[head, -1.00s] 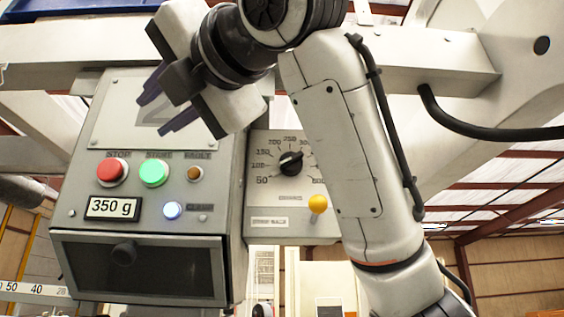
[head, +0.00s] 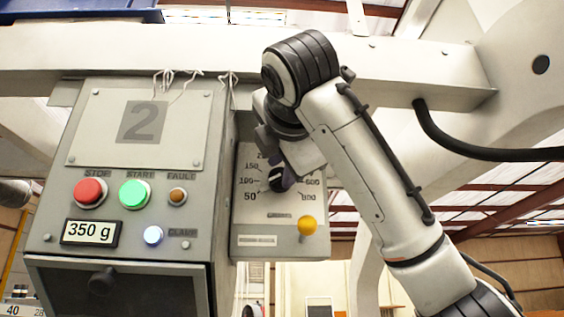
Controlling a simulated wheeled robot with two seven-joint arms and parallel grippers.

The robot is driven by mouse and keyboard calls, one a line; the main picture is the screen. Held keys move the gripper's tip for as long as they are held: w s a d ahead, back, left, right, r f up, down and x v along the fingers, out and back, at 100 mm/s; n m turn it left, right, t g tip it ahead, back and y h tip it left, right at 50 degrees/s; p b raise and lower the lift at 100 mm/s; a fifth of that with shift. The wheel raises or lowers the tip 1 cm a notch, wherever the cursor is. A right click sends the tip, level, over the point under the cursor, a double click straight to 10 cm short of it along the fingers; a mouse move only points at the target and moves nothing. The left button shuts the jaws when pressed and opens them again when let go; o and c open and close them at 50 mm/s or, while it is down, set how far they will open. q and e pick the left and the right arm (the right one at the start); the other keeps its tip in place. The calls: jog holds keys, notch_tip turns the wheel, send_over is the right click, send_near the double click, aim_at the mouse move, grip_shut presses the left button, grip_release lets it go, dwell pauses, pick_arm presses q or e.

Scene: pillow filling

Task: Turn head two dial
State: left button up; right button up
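The control box marked 2 (head: 142,122) stands at the left of the head view. On the grey side panel at its right is the black dial (head: 277,184), ringed by numbers. The 50, 100, 150, 600 and 800 marks show; the upper ones are hidden behind my gripper. The dial's setting is hard to read. My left gripper is not in view.
A yellow-knobbed lever (head: 307,225) sits just below the dial. A white beam (head: 200,48) runs above.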

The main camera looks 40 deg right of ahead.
jog(key=shift+x, duration=0.75)
grip_shut()
